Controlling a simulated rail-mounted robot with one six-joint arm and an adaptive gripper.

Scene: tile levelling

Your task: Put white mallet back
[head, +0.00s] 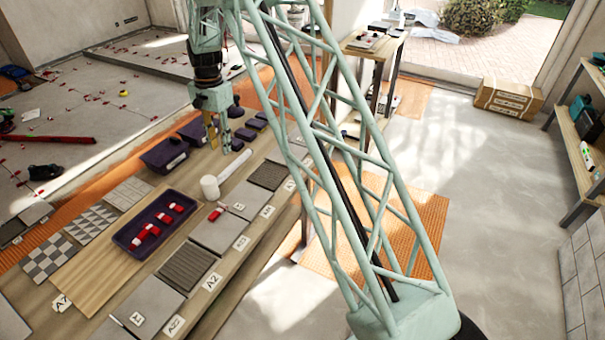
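The white mallet (210,187) lies on the long wooden bench in the head view. Its head is towards the front left and its pale handle (236,168) runs up to the right. My gripper (218,146) points down above the far side of the bench, behind the mallet and apart from it in the picture. Its two fingers look spread, with nothing visible between them. Its exact height above the bench is hard to tell.
A dark purple tray (127,244) with red pieces stands left of the mallet. Dark bins (165,153) stand behind. Labelled tiles (217,232) line the front edge. My lattice arm link crosses the view and hides part of the bench's right end.

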